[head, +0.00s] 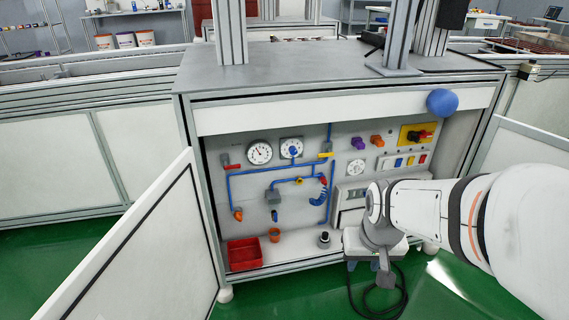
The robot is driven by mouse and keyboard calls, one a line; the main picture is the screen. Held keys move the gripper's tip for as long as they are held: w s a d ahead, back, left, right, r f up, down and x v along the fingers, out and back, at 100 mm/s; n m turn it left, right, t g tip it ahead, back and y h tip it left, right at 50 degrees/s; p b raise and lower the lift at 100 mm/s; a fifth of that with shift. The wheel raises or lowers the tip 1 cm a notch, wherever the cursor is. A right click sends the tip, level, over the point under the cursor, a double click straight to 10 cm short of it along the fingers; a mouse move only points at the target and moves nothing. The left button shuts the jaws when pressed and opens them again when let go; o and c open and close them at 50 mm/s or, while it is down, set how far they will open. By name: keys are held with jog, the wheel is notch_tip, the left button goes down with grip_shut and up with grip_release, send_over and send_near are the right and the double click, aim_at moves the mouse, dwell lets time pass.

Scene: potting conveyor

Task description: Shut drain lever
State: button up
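Blue pipework (275,182) runs across the grey panel inside the open cabinet. Several levers sit on it: a red one (232,167) at upper left, a yellow one (326,154) at upper right, an orange one (238,215) at lower left, and a small blue one (275,215) at lower middle. I cannot tell from labels which is the drain lever. My gripper (386,278) hangs at the right, in front of the panel's lower right part, apart from the levers. Its fingers are too small and dark to show whether they are open.
A red bin (244,253) and an orange cup (274,235) stand on the cabinet floor below the pipes. An open white door (150,250) stands out at left. A blue ball (442,102) sits at the upper right edge.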

jog(key=w+a+f+n+t, duration=0.1)
jog(key=w+a+f+t, duration=0.15)
jog(key=w, duration=0.65)
jog(key=w+a+f+t, duration=0.2)
jog(key=w+f, duration=0.1)
jog(key=w, duration=0.6)
jog(key=n+t+y, duration=0.1)
jog(key=t+y, duration=0.2)
jog(key=t, duration=0.3)
send_near(276, 214)
jog(key=d+r, duration=0.4)
jog(key=d, duration=0.1)
jog(key=a+f+n+t+y, duration=0.1)
jog(key=a+f+t+y, duration=0.1)
jog(key=a+f+t, duration=0.45)
jog(key=w, duration=0.2)
jog(key=w+f+g+b, duration=0.1)
jog(key=w, duration=0.1)
jog(key=w+f+g+b, duration=0.1)
jog(key=w, duration=0.1)
jog(key=shift+d, duration=0.1)
jog(key=shift+w+r+b, duration=0.15)
jog(key=shift+w+b, duration=0.15)
jog(key=shift+w, duration=0.25)
grip_shut()
